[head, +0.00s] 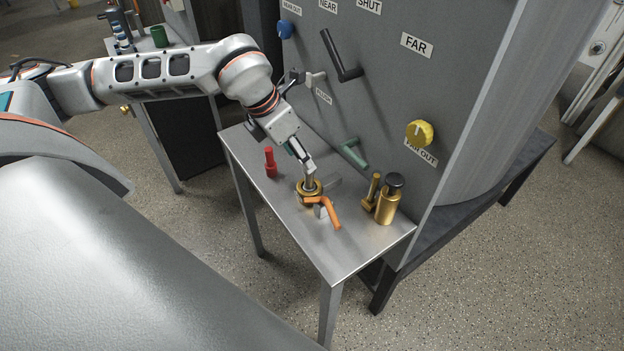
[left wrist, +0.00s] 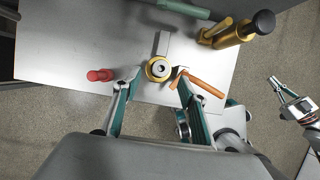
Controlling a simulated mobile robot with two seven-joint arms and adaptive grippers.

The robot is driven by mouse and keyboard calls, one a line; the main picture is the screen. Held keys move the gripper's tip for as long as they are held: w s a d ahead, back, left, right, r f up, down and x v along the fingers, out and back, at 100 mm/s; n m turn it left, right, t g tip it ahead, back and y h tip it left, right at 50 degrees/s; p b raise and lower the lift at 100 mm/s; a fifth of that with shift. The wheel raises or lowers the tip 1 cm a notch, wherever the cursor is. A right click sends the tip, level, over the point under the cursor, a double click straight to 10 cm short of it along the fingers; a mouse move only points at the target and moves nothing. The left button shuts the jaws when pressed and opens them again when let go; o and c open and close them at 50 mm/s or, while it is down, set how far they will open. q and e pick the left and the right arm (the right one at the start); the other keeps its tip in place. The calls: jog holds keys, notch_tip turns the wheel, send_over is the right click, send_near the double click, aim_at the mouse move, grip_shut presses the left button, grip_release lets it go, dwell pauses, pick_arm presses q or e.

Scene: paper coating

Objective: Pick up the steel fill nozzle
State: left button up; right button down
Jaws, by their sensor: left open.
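What looks like the steel fill nozzle is a short grey part with a brass ring; it stands on the metal table below my left gripper in the head view (head: 309,188). In the left wrist view the nozzle (left wrist: 159,69) is seen from above, its round grey top inside the brass ring. My left gripper (left wrist: 155,75) is open, with one finger on each side of the nozzle and a gap on both sides. In the head view its fingers (head: 309,172) partly hide the nozzle. What appears to be my right gripper (left wrist: 284,91) is at the right edge of the left wrist view.
An orange handle (head: 328,209) lies right beside the nozzle, close to a left finger. A red part (head: 270,161) stands to the left. A brass cylinder with a black cap (head: 388,199) stands to the right. The grey panel (head: 385,95) with levers and knobs rises behind.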

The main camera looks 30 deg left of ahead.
aim_at(309, 182)
pick_arm(q)
jog(key=p+x, duration=0.1)
jog(key=x, duration=0.6)
jog(key=shift+f, duration=0.25)
grip_shut()
